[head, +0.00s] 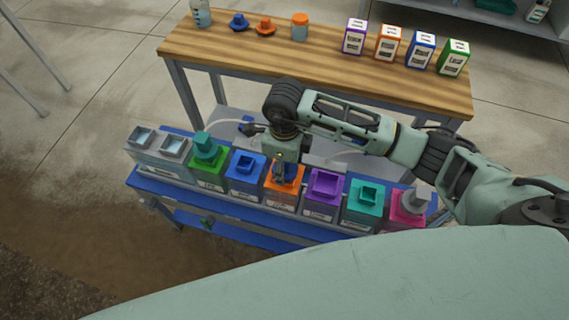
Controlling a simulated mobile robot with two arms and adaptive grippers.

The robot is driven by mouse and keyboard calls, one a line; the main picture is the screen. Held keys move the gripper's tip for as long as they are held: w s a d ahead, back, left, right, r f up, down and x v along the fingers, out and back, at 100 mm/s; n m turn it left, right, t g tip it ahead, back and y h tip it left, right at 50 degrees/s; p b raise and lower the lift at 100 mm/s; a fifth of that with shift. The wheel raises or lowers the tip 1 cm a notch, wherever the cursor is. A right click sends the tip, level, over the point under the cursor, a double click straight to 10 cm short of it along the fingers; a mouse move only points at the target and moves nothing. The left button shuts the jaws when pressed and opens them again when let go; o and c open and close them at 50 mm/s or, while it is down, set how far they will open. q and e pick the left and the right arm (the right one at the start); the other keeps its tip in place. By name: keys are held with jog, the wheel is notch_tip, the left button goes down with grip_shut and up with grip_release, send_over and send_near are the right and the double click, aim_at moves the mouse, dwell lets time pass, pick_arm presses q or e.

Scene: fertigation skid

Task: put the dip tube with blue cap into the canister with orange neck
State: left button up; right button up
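The canister with orange neck (278,197) stands in the middle of a row of canisters on a low blue-topped stand. My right gripper (284,174) points down directly over its neck. A blue piece (292,174), which looks like the blue cap of the dip tube, shows at the orange neck beside the fingers. The fingers partly cover it, so its seating and the grip on it cannot be told. No tube length is visible. My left gripper is out of view.
Neighbouring canisters have blue (246,168), purple (324,186), green and pink necks. A wooden bench (330,66) behind holds a loose blue cap (239,20), an orange cap (265,26), an orange-lidded jar (299,26) and several labelled bottles. Its middle is clear.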

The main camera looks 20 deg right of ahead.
jog(key=o, duration=0.4)
notch_tip(320, 180, up, 12)
dwell(0.6)
